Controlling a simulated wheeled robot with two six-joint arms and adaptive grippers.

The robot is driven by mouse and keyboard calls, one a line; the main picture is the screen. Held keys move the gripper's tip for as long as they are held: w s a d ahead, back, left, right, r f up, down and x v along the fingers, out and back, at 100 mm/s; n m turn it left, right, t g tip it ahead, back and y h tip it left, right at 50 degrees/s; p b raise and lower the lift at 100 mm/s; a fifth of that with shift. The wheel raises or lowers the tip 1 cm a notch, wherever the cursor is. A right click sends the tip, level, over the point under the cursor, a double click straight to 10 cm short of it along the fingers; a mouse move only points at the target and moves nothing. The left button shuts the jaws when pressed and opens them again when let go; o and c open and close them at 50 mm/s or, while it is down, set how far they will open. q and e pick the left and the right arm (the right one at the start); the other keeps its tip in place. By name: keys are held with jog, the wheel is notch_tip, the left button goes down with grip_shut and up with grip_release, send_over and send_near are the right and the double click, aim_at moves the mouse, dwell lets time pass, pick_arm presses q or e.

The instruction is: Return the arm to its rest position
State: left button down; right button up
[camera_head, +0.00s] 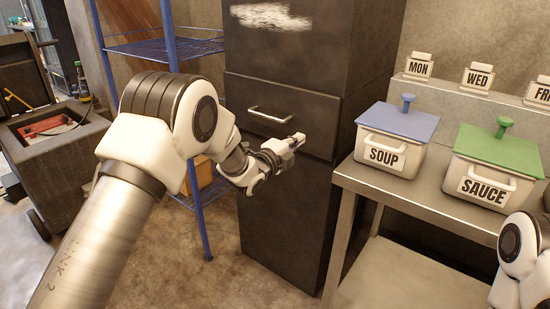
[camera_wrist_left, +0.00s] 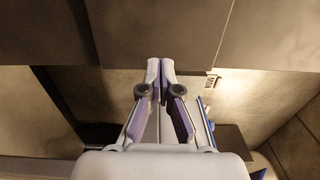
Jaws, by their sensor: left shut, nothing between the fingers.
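My left arm reaches in from the left in the head view. Its gripper (camera_head: 297,139) is in front of the dark cabinet (camera_head: 285,205), to the lower right of the drawer handle (camera_head: 270,114). The left gripper is shut and empty. In the left wrist view its two fingers (camera_wrist_left: 160,66) meet at the tips with nothing between them. Whether the gripper touches the cabinet cannot be told. At the right edge of the head view part of my right arm (camera_head: 520,245) shows; its gripper is out of view.
A steel table (camera_head: 350,185) at right holds a blue-lidded SOUP container (camera_head: 395,138) and a green-lidded SAUCE container (camera_head: 490,170). Day-labelled boxes (camera_head: 418,66) stand on a ledge behind. A blue wire shelf (camera_head: 165,48) stands left of the cabinet. A dark cart (camera_head: 50,150) is at far left.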

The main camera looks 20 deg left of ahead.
pick_arm(q)
jog(key=s+a+f+n+g+y, duration=0.1)
jog(key=s+a+f+n+g, duration=0.1)
jog(key=s+f, duration=0.65)
jog(key=s+a+f+n+g+y, duration=0.1)
jog(key=s+f+n+g, duration=0.15)
jog(key=s+f, duration=0.65)
jog(key=s+a+f+n+g+y, duration=0.1)
jog(key=s+a+f+g, duration=0.2)
jog(key=f, duration=1)
jog(key=s+a+f+n+g+y, duration=0.1)
jog(key=s+f+n+g, duration=0.25)
jog(key=s, duration=0.65)
jog(key=s+f+n+g+y, duration=0.15)
jog(key=s+f+n, duration=0.3)
jog(key=s, duration=0.45)
jog(key=s+a+n+g, duration=0.2)
jog(key=s+n+g, duration=0.3)
jog(key=s+n, duration=0.55)
notch_tip(320, 180, up, 16)
jog(key=s+m+p, duration=0.1)
jog(key=p, duration=1.5)
jog(key=shift+y, duration=0.35)
pick_arm(e)
notch_tip(320, 180, up, 16)
jog(key=shift+w, duration=0.3)
jog(key=shift+d+f, duration=0.1)
